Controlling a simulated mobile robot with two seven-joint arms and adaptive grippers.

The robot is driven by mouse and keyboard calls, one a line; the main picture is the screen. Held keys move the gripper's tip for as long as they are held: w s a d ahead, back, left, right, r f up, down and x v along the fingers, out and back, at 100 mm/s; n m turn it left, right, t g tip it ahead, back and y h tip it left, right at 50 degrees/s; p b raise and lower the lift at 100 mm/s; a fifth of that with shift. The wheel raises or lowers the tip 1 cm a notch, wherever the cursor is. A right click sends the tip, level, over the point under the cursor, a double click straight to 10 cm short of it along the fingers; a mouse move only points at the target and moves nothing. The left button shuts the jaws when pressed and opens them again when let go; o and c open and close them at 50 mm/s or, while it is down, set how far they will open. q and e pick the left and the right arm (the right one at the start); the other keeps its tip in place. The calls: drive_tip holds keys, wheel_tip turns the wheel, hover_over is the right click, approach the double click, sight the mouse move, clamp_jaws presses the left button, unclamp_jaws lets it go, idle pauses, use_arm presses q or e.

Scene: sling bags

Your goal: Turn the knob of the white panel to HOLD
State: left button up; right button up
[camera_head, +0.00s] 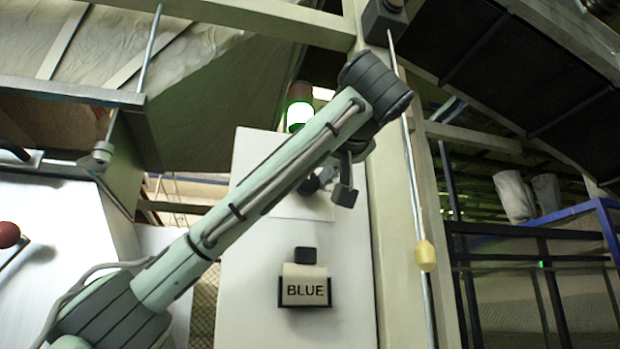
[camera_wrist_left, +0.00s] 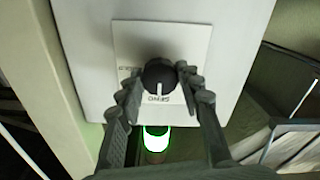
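The white panel (camera_head: 255,200) stands upright in the middle of the head view, partly behind my left arm. It also shows in the left wrist view (camera_wrist_left: 90,60), with a pale label plate (camera_wrist_left: 185,40) on it. The round black knob (camera_wrist_left: 160,74) sits on this plate, its white pointer line toward the bottom of the wrist picture. Small lettering lies below and left of the knob; I cannot read it surely. My left gripper (camera_head: 328,182) is at the panel; in the wrist view its fingers (camera_wrist_left: 159,76) stand open on either side of the knob. Contact is unclear.
A lamp lit green (camera_head: 299,115) sits at the panel's top. A holder with a BLUE card (camera_head: 305,287) is lower on the panel. A beige post (camera_head: 390,220) and a rod with a yellow bob (camera_head: 426,256) stand right. A red ball knob (camera_head: 9,234) is far left.

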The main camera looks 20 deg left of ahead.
use_arm(q)
drive_tip(key=c, duration=0.6)
drive_tip(key=shift+o, duration=0.2)
drive_tip(key=m+b, duration=0.1)
drive_tip(key=m, duration=0.2)
drive_tip(key=shift+f+m, duration=0.1)
drive_tip(key=shift+m, duration=0.3)
drive_tip(key=m, duration=1.4)
use_arm(e)
drive_tip(key=shift+s+d+r+t, duration=0.2)
drive_tip(key=shift+s+r+t, duration=0.05)
drive_tip(key=shift+r+t, duration=0.25)
drive_tip(key=shift+s+d+r+t, duration=0.2)
drive_tip(key=shift+r+t, duration=0.2)
drive_tip(key=shift+r, duration=0.2)
use_arm(q)
drive_tip(key=o, duration=1.2)
drive_tip(key=shift+c, duration=0.2)
